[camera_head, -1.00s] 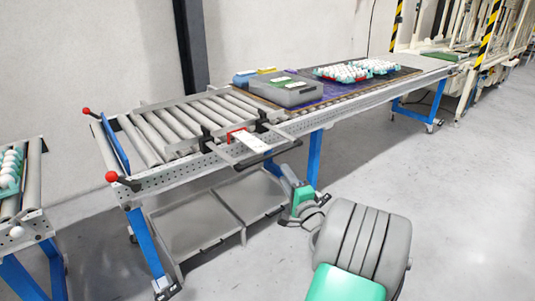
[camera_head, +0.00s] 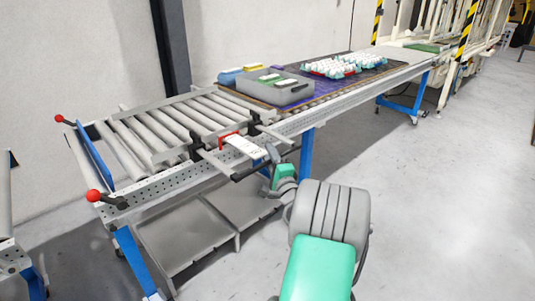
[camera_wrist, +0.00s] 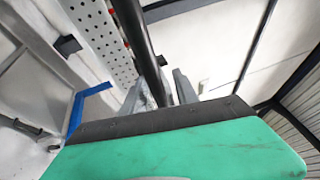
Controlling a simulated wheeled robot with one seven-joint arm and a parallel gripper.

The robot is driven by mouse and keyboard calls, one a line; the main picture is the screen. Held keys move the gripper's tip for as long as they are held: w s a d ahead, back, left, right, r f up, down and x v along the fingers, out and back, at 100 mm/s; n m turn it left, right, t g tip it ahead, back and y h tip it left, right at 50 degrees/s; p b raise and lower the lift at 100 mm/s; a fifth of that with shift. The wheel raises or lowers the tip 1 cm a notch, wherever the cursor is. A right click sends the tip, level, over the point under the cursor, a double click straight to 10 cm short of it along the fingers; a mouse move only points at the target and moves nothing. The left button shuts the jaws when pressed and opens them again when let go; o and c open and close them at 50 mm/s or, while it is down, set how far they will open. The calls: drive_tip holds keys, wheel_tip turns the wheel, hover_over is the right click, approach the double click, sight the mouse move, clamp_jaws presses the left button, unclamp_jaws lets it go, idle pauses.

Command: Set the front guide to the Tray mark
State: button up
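The front guide (camera_head: 172,154) is a grey rail lying along the near side of the rollers. Two rods run from it through black clamps towards a dark handle bar (camera_head: 247,173) in front of the conveyor. A white scale plate (camera_head: 246,147) with a red frame lies between the rods; its marks are too small to read. My gripper (camera_head: 272,153) is up at the right part of the handle bar. In the wrist view, the dark bar (camera_wrist: 138,40) runs between the two grey fingers (camera_wrist: 160,92), which stand apart. Contact cannot be told.
The roller table (camera_head: 160,184) has red-knobbed levers and a blue stop at its left end. A grey crate (camera_head: 272,90) and egg trays (camera_head: 325,68) stand further right on the line. Shelves (camera_head: 190,240) lie below. The floor at right is clear.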

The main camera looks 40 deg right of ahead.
drive_tip(key=shift+w, duration=0.25)
drive_tip(key=shift+c, duration=0.4)
drive_tip(key=shift+r, duration=0.15)
clamp_jaws()
drive_tip(key=shift+d, duration=0.1)
